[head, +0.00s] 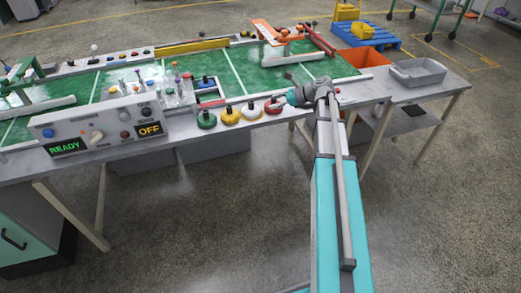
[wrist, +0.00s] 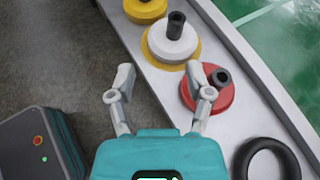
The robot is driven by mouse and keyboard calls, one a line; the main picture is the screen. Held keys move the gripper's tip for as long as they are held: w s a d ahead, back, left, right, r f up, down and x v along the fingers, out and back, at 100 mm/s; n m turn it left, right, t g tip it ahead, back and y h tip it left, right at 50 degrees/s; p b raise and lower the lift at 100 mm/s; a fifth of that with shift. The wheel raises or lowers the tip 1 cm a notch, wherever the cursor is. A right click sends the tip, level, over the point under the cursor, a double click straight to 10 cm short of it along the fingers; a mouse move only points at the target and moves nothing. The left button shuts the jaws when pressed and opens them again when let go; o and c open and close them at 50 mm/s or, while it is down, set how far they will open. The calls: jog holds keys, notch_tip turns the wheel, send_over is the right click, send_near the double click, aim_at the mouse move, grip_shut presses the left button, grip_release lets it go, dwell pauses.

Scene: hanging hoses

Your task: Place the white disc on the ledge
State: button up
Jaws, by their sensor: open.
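The white disc (wrist: 160,48) with a black knob lies on a yellow round base on the pale front ledge (wrist: 232,42) of the table. In the head view the white disc (head: 252,113) sits between a yellow disc (head: 230,117) and a red disc (head: 273,108). My gripper (wrist: 160,72) is open and empty, its fingers spread just short of the white disc. The right finger overlaps the red disc (wrist: 215,98) in the wrist view. In the head view my gripper (head: 286,98) is by the red disc, and its fingertips are hard to make out.
A green disc (head: 206,120) stands at the left of the row. A black ring (wrist: 266,160) lies past the red disc. A control box (head: 100,122) reads READY and OFF. A grey bin (head: 418,72) stands on the right.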

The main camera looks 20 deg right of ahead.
jog(key=s+a+f+n+g+h, duration=0.2)
jog(key=s+a+f+n+h, duration=0.1)
jog(key=s+a+n, duration=0.2)
jog(key=s+a+f+n+g+h, duration=0.2)
jog(key=s+a+f+n+h, duration=0.2)
jog(key=s+n, duration=0.5)
jog(key=s+a+f+n+g+h, duration=0.2)
jog(key=s+a+f+n+h, duration=0.1)
jog(key=s+a+n, duration=0.3)
jog(key=s+n, duration=0.2)
jog(key=n, duration=0.1)
jog(key=shift+a+f+g+h, duration=0.15)
jog(key=shift+f+g+h, duration=0.05)
jog(key=shift+g+h, duration=0.2)
